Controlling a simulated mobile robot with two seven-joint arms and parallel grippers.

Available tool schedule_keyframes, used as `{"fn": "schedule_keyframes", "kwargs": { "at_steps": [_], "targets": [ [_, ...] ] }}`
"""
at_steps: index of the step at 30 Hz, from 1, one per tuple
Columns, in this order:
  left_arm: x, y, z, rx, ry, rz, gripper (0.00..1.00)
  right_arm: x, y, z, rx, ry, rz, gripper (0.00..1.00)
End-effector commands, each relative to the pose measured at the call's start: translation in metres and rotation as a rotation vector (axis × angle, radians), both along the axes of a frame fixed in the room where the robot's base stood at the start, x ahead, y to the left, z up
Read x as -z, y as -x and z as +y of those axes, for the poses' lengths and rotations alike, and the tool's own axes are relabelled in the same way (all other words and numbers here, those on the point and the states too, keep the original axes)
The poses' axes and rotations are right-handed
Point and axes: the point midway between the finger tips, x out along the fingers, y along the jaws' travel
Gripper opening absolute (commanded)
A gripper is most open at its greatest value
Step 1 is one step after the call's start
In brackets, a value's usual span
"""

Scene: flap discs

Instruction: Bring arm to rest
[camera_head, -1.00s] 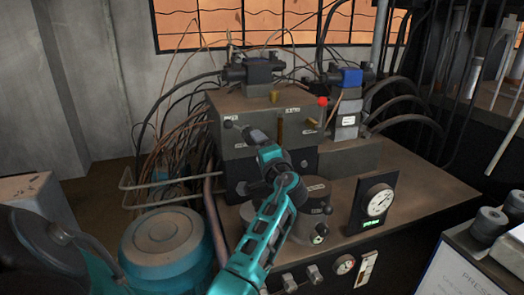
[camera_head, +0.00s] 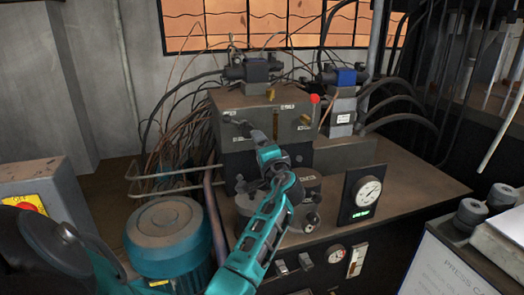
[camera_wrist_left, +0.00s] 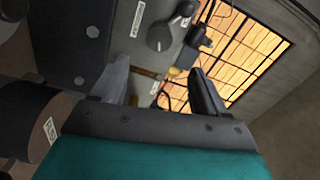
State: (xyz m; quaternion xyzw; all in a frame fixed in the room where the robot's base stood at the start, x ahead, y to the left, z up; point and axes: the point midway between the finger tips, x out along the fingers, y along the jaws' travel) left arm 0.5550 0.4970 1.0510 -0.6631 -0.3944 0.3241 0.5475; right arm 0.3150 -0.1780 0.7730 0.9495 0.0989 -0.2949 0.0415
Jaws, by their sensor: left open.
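My left gripper (camera_head: 246,129) is on the teal arm that rises from the bottom of the head view. It is in front of the grey valve block (camera_head: 290,132), with its tip pointing up and left. In the left wrist view its two grey fingers (camera_wrist_left: 160,80) stand apart, with nothing held between them. I cannot tell how far the fingertips are from the block. The right gripper is not in view.
A red knob (camera_head: 315,98) tops the block's right corner. A round gauge (camera_head: 368,191) stands at right on the brown bench (camera_head: 425,188). A teal motor (camera_head: 165,238) stands at left, near a box with a red button (camera_head: 27,208). Hoses and cables crowd behind.

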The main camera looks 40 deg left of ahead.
Motion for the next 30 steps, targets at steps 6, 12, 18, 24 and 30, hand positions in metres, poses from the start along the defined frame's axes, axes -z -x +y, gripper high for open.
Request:
{"fn": "schedule_keyframes", "kwargs": {
  "at_steps": [6, 12, 18, 24, 30],
  "targets": [
    [0.000, 0.000, 0.002, 0.001, 0.000, 0.000, 0.74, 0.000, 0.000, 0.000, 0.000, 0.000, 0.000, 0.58],
    [0.000, 0.000, 0.002, 0.001, 0.000, 0.000, 0.74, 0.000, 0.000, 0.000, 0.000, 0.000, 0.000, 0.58],
    [0.000, 0.000, 0.001, 0.001, 0.000, 0.000, 0.74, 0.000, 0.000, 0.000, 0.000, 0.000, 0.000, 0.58],
    [0.002, 0.000, 0.001, 0.004, 0.002, 0.001, 0.74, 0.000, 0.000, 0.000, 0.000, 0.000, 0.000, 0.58],
    [0.055, 0.004, -0.029, 0.146, 0.097, 0.012, 0.74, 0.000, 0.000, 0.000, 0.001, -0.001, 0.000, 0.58]
  ]
}}
